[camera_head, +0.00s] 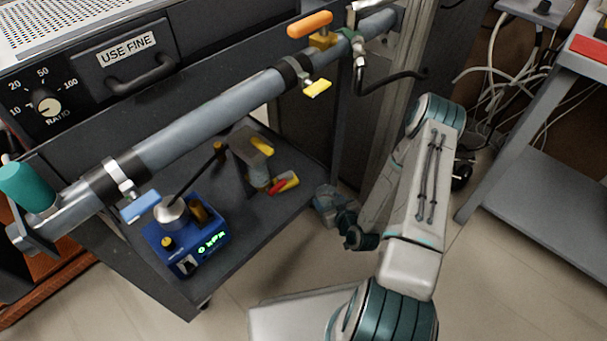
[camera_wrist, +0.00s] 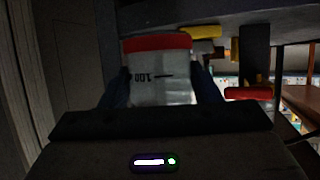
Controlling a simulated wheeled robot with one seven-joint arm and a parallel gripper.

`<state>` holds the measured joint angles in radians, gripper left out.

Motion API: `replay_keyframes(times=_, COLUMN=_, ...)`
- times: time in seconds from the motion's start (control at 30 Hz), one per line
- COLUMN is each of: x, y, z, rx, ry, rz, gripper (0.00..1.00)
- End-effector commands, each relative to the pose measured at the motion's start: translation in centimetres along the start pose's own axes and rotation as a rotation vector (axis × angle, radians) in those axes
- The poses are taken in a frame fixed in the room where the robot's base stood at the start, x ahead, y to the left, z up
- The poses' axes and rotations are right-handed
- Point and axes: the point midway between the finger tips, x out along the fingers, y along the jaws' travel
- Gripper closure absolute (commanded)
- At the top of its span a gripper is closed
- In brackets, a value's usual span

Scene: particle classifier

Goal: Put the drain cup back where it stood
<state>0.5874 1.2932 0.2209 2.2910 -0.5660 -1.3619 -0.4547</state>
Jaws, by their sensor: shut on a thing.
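The drain cup (camera_wrist: 160,88), pale with a red band at its top in the picture and black marks reading 100, fills the middle of the wrist view. My gripper (camera_wrist: 162,80) is shut on it, with a dark finger on each side. In the head view my gripper (camera_head: 328,203) is low over the floor, just right of the cart's lower shelf (camera_head: 235,245). The cup cannot be made out clearly there. What lies under the cup is hidden.
On the lower shelf stand a blue device (camera_head: 190,245) with a green display and a grey block (camera_head: 250,150) with yellow and red parts. A thick pipe (camera_head: 215,115) with coloured handles crosses above. A grey table (camera_head: 535,180) stands at right. Floor shows between.

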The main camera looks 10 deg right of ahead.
Motion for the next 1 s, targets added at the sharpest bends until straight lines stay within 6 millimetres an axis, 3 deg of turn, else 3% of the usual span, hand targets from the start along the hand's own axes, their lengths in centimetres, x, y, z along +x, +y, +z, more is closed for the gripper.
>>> replay_keyframes(times=0.5, x=12.3, y=0.0, z=-5.4, rx=-0.001, ry=0.005, rz=0.001, gripper=0.69)
replay_keyframes(times=0.63, x=14.0, y=-0.1, z=-6.3, rx=-0.001, ry=0.003, rz=-0.001, gripper=0.69)
replay_keyframes(times=0.87, x=15.4, y=-0.2, z=-7.0, rx=-0.001, ry=0.003, rz=-0.001, gripper=0.69)
replay_keyframes(times=1.0, x=16.4, y=-0.2, z=-5.0, rx=0.003, ry=-0.001, rz=-0.002, gripper=0.69)
